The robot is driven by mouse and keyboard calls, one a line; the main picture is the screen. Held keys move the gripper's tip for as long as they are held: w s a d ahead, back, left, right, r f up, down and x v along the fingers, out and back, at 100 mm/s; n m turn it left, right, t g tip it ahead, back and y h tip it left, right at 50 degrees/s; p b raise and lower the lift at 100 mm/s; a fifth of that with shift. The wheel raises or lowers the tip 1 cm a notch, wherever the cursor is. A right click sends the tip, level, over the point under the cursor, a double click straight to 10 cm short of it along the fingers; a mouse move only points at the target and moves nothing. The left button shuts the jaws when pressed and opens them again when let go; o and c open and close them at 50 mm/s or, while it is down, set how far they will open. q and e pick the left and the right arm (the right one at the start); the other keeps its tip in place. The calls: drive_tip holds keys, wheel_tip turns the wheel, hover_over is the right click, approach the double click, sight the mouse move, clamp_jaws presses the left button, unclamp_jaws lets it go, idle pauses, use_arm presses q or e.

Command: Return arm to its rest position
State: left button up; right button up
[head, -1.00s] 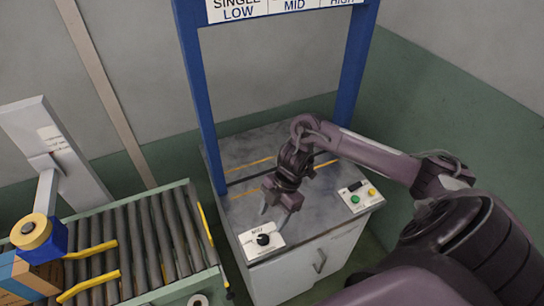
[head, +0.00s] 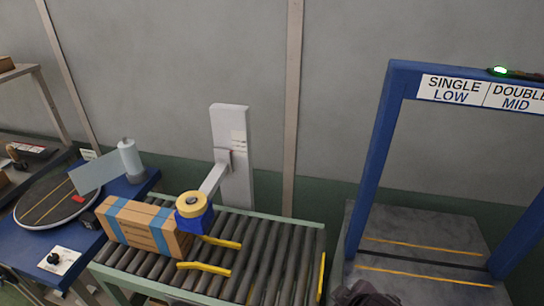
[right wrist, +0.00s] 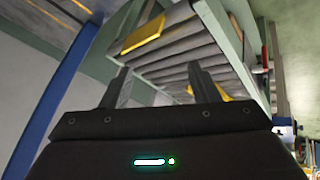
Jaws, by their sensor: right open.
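My right gripper (right wrist: 162,88) shows in the right wrist view with its two fingers well apart and nothing between them. Beyond the fingers are the rollers of the conveyor (right wrist: 190,60) and a yellow guide. In the head view only a dark part of my right arm shows at the bottom edge, in front of the grey table. My left gripper is in no view.
A cardboard box with blue tape (head: 140,232) lies on the roller conveyor (head: 285,262) by a tape head (head: 193,206). A blue frame (head: 384,150) with a green light stands over the grey table (head: 420,228). A blue table with a turntable (head: 55,194) is at left.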

drive_tip(key=s+d+r+m+g+h, duration=0.1)
drive_tip(key=s+d+m+g, duration=0.15)
drive_tip(key=s, duration=0.25)
drive_tip(key=s+d+r+m+g, duration=0.1)
drive_tip(key=s+d+m, duration=0.1)
drive_tip(key=s+m, duration=0.2)
wheel_tip(320, 180, down, 32)
drive_tip(key=s+f, duration=0.1)
drive_tip(key=s, duration=0.2)
drive_tip(key=s+d+f+g, duration=0.1)
drive_tip(key=s+f, duration=0.7)
drive_tip(key=s, duration=0.1)
drive_tip(key=s+d+f+g, duration=0.1)
drive_tip(key=s+d+f, duration=0.1)
drive_tip(key=s+f, duration=0.6)
drive_tip(key=shift+s+d+b, duration=0.3)
drive_tip(key=shift+s, duration=0.45)
